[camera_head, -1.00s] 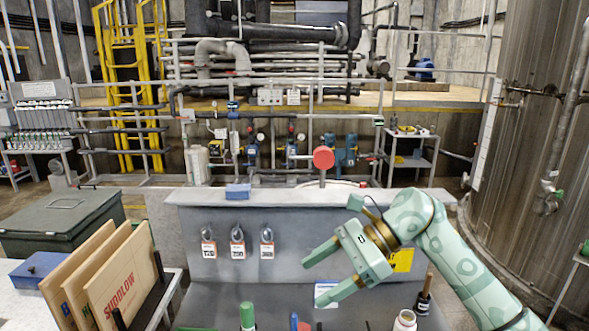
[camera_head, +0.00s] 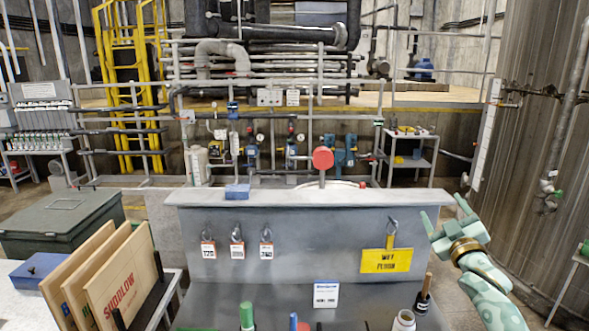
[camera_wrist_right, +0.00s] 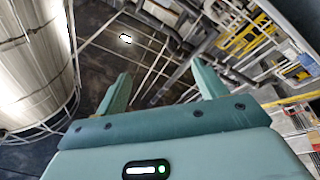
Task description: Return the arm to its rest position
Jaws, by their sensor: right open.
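My right gripper (camera_head: 444,222) is in the head view at the right, beside the right end of the grey panel. My left gripper is not in view.
The grey panel (camera_head: 320,240) carries several padlock tags and a yellow sign (camera_head: 386,261). Bottles and pens stand on the front ledge. Wooden boards (camera_head: 122,285) stand at the left near a green case (camera_head: 62,220). A large metal tank (camera_head: 535,120) rises at the right.

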